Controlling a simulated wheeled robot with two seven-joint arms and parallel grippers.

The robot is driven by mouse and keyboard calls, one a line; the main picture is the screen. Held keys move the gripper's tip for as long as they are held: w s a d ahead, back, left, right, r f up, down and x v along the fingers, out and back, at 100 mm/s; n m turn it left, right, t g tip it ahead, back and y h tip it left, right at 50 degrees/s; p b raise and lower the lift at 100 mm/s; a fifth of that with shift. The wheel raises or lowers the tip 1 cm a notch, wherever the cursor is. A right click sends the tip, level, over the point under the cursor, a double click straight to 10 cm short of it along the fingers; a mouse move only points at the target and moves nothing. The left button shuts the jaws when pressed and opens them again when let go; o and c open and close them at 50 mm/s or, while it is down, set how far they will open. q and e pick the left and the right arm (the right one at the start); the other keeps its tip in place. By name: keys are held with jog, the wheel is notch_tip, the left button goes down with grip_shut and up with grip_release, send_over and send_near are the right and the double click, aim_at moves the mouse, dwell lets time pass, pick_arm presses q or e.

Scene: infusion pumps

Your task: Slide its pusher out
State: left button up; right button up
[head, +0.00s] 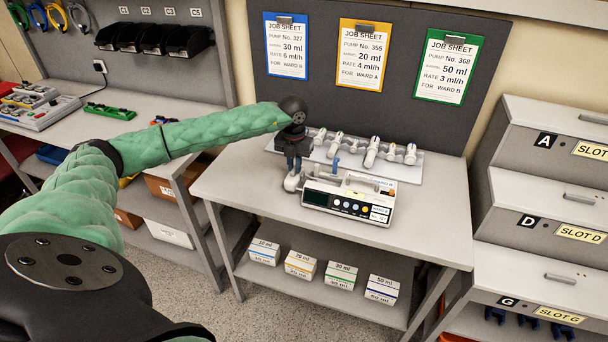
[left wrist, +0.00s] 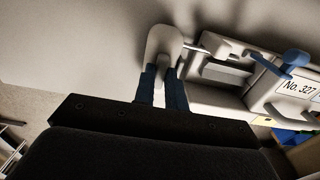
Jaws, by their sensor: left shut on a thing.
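The infusion pump (head: 347,203) is a white box with a dark display and coloured buttons, standing on the grey bench. Its label reads No. 327 in the left wrist view (left wrist: 298,88). Its white pusher (head: 291,184) stands at the pump's left end; in the left wrist view the pusher (left wrist: 163,38) is apart from the body, with a thin rod between. A blue lever (left wrist: 292,60) rises from the pump. My left gripper (head: 292,172) points down at the pusher; its blue fingers (left wrist: 162,85) are shut on it from both sides.
A rack of several white syringes (head: 372,152) lies behind the pump. Three job sheets hang on the grey board, the blue one (head: 286,47) for pump 327. Drawers (head: 555,155) stand at right. The bench's front right (head: 430,235) is clear.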

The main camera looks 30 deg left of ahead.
pick_arm(q)
jog(key=shift+s+a+b, duration=0.2)
jog(key=shift+a+b, duration=0.05)
jog(key=shift+a, duration=0.6)
jog(key=shift+s+a+b, duration=0.2)
jog(key=shift+a+b, duration=0.1)
jog(key=shift+a, duration=0.5)
jog(key=shift+s+a+b, duration=0.2)
jog(key=shift+a+b, duration=0.05)
jog(key=shift+a, duration=0.85)
jog(key=o, duration=0.6)
jog(key=shift+c, duration=0.2)
jog(key=shift+r, duration=0.1)
notch_tip(320, 180, up, 7)
jog(key=p, duration=0.1)
